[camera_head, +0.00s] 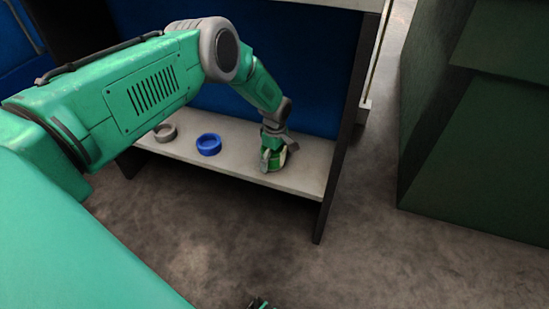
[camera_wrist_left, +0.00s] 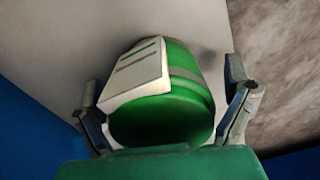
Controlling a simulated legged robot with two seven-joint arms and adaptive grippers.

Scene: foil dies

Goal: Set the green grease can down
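The green grease can (camera_head: 272,162) stands on the pale shelf (camera_head: 309,160) near its right end. In the left wrist view the green can (camera_wrist_left: 190,75) fills the middle, with a pale label and a grey band. My left gripper (camera_head: 275,150) is over the can. Its two fingers are spread on either side of the can in the left wrist view (camera_wrist_left: 162,85). Shelf shows between the right finger and the can; the left finger is close to the label, and touch there is unclear. A small piece of my right gripper (camera_head: 261,303) shows at the bottom edge.
A blue ring-shaped item (camera_head: 209,145) and a grey one (camera_head: 165,132) sit on the shelf left of the can. A blue back panel (camera_head: 310,70) and a dark side post (camera_head: 341,150) bound the shelf. A dark green box (camera_head: 470,140) stands to the right on the floor.

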